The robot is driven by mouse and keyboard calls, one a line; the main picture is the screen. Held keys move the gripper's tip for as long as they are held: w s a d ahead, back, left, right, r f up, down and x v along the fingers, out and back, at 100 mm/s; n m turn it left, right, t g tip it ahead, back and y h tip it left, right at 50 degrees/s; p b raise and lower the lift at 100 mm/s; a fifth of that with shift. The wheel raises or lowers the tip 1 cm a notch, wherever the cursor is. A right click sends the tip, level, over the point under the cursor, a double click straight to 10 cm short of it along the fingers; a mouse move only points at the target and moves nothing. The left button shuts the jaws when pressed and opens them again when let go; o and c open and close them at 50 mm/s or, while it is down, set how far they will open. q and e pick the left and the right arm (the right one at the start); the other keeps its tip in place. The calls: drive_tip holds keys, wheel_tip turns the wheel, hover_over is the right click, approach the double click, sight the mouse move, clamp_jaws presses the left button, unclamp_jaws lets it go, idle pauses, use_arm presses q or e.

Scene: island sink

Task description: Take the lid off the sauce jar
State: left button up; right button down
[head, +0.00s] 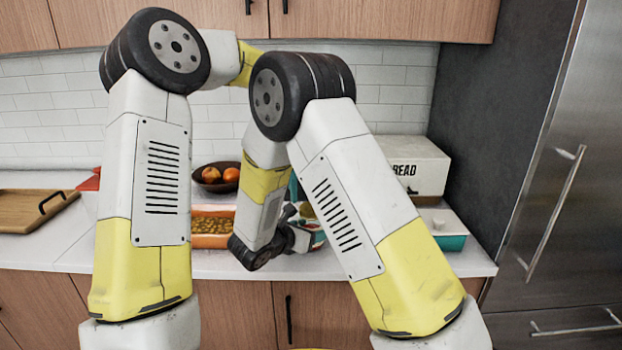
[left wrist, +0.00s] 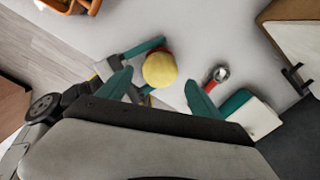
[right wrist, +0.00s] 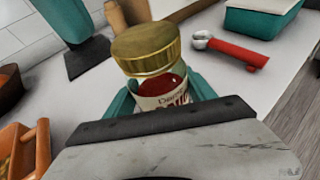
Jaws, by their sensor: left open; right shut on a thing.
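The sauce jar (right wrist: 165,88) is glass with red sauce and a white label. It stands between the teal fingers of my right gripper (right wrist: 164,97), which is shut on it. The gold lid (right wrist: 146,48) is at the jar's top; I cannot tell whether a small gap lies under it. In the left wrist view the lid (left wrist: 159,69) shows from above as a yellow disc. My left gripper (left wrist: 157,92) is open, its teal fingers either side of the lid in that view, apart from it. In the head view my arms mostly hide the jar.
A red-handled scoop (right wrist: 232,50) and a teal box with a white top (right wrist: 262,16) lie beside the jar. An orange dish (head: 211,241), a fruit bowl (head: 214,187), a bread box (head: 416,167) and a cutting board (head: 30,210) are on the counter.

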sight(311, 207)
use_arm(q)
drive_tip(key=shift+f, duration=2)
drive_tip(key=c, duration=1.4)
drive_tip(key=n, duration=0.5)
drive_tip(key=shift+n, duration=0.4)
drive_tip(key=shift+c, duration=0.2)
drive_tip(key=n, duration=0.4)
drive_tip(key=shift+n, duration=0.4)
drive_tip(key=n, duration=0.4)
drive_tip(key=shift+n, duration=0.3)
drive_tip(key=n, duration=0.5)
drive_tip(key=shift+r, duration=0.1)
